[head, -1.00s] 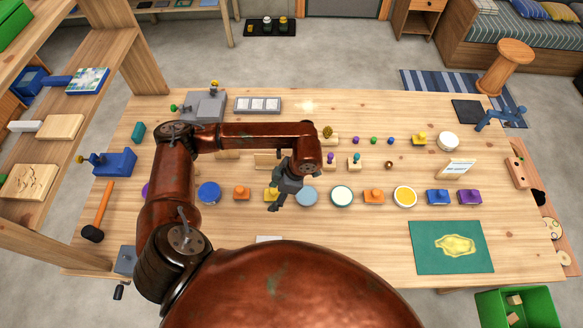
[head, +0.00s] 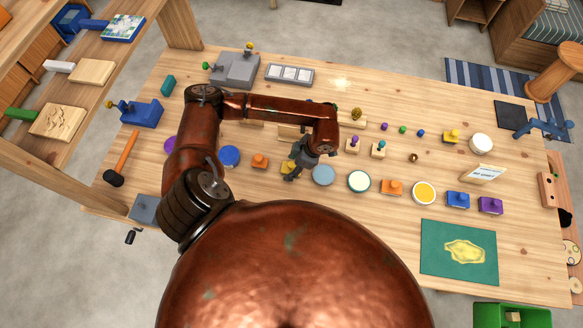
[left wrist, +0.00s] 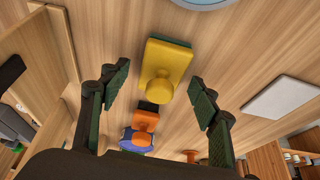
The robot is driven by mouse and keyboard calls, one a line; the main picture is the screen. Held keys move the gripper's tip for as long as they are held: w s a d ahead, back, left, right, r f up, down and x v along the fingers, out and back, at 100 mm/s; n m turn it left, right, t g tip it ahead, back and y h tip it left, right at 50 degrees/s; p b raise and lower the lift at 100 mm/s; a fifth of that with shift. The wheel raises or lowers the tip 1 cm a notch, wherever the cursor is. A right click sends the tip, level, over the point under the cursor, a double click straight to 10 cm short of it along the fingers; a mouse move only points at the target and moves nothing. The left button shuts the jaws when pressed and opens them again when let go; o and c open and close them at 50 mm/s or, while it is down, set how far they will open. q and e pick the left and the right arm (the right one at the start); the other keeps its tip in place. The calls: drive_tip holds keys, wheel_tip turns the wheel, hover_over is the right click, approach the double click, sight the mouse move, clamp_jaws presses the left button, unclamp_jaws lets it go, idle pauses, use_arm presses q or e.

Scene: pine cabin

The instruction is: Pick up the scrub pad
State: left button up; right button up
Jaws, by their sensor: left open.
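A yellow block with a round knob and a green underside, which looks like the scrub pad (left wrist: 172,62), lies on the table in the left wrist view. In the head view the same yellow block (head: 287,166) shows only in part behind my left gripper (head: 294,174). My left gripper is open, and its two dark fingers (left wrist: 158,82) stand apart on either side of the knob in the left wrist view. The fingers do not visibly touch the pad. My right gripper is not in view.
An orange knobbed block (head: 259,161) is left of the pad and a grey-blue disc (head: 324,174) right of it. More discs and blocks continue the row. A green mat (head: 459,252) lies at front right. A hammer (head: 122,160) lies at left.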

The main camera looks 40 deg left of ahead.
sight(290, 163)
use_arm(q)
drive_tip(key=c, duration=1.3)
drive_tip(key=shift+r, duration=0.15)
drive_tip(key=shift+r, duration=0.3)
wheel_tip(290, 163, up, 2)
drive_tip(key=shift+r, duration=0.1)
drive_tip(key=s+d+r, duration=0.2)
drive_tip(key=d+r, duration=0.1)
drive_tip(key=d, duration=0.1)
drive_tip(key=s+d+r, duration=0.2)
drive_tip(key=d+r, duration=0.1)
drive_tip(key=d, duration=0.1)
drive_tip(key=s+d+r, duration=0.2)
drive_tip(key=d+r, duration=0.2)
drive_tip(key=shift+d, duration=0.35)
